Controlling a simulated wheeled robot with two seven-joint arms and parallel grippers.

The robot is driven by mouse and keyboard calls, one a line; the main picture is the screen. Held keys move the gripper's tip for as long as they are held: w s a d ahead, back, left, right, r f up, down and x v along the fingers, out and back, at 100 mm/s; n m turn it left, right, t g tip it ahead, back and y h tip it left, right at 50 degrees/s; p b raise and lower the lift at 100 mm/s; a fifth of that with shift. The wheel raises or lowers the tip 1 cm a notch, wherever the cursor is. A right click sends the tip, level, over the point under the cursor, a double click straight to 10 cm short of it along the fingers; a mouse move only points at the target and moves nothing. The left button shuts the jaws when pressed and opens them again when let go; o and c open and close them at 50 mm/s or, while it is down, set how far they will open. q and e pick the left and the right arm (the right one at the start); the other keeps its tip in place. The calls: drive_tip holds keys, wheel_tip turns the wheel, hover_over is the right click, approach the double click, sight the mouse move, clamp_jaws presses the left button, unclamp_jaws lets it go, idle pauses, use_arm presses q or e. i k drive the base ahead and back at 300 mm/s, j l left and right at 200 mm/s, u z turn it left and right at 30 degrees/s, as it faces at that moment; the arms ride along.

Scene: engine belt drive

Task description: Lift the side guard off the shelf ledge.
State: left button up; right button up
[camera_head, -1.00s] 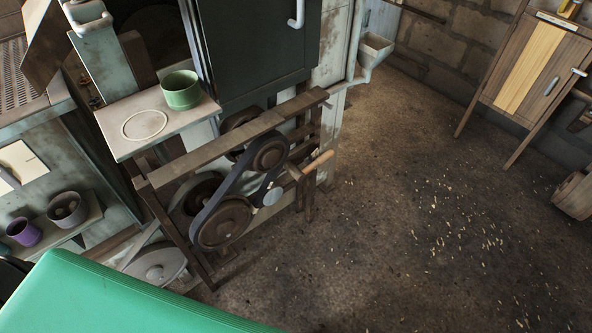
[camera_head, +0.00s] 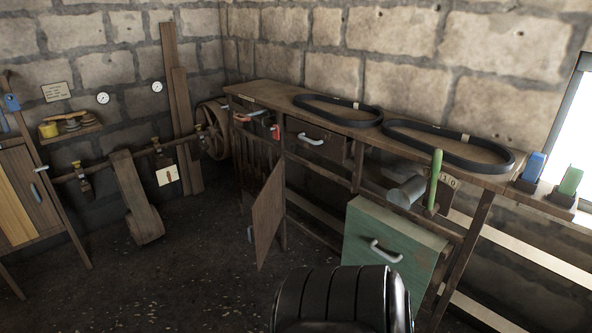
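A green panel (camera_head: 385,248) with a pale bar handle (camera_head: 385,250) stands tilted at the lower right, against the front of a long wooden bench. It looks like the side guard, though I cannot be sure. A black ribbed form at the bottom edge is in front of its lower left part, so I cannot see what its bottom rests on. Neither of my grippers shows in this view.
Two black belts (camera_head: 449,144) lie on the bench top (camera_head: 262,92). A brown panel (camera_head: 268,215) stands out from the bench front. Blue (camera_head: 534,167) and green (camera_head: 571,180) blocks sit at its right end. The floor (camera_head: 190,262) at left is open.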

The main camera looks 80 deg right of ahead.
sight(374, 234)
drive_tip(key=z, duration=3.1)
